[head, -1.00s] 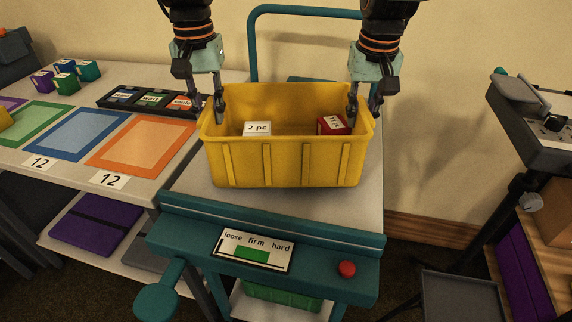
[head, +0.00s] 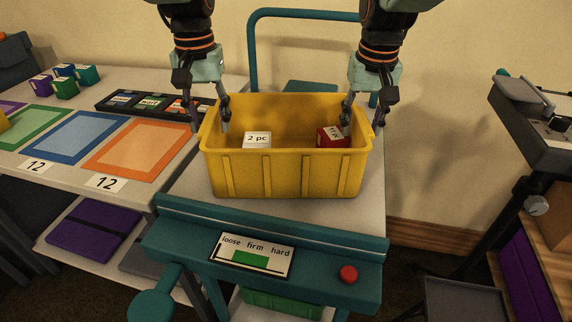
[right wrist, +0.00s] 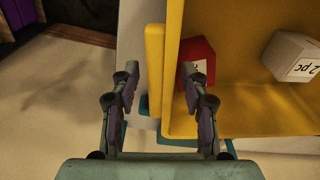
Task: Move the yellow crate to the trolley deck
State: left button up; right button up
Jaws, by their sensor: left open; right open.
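The yellow crate (head: 285,174) sits upright on the pale trolley deck (head: 186,186), in the middle of the head view. Inside it are a white block (head: 257,140) marked "2 pc" and a red block (head: 332,139) with a label. My left gripper (head: 210,125) is open at the crate's left wall, one finger inside and one outside. My right gripper (head: 365,119) is open at the right wall in the same way. In the right wrist view its two fingers (right wrist: 160,88) stand apart on either side of the crate's yellow rim.
A teal handle (head: 300,13) rises behind the crate. The trolley's front panel has a gauge card (head: 252,255) and a red button (head: 348,274). At left, a table holds coloured mats (head: 138,146), a black tray (head: 150,103) and small cubes (head: 64,87). A grey machine (head: 540,120) stands at right.

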pick_arm(q)
notch_tip(320, 180, up, 12)
pick_arm(e)
notch_tip(320, 180, up, 12)
jog(key=s, duration=0.1)
jog(key=shift+s, duration=0.25)
dwell(0.5)
pick_arm(q)
jog(key=shift+f, duration=0.1)
pick_arm(e)
jog(key=shift+f, duration=0.1)
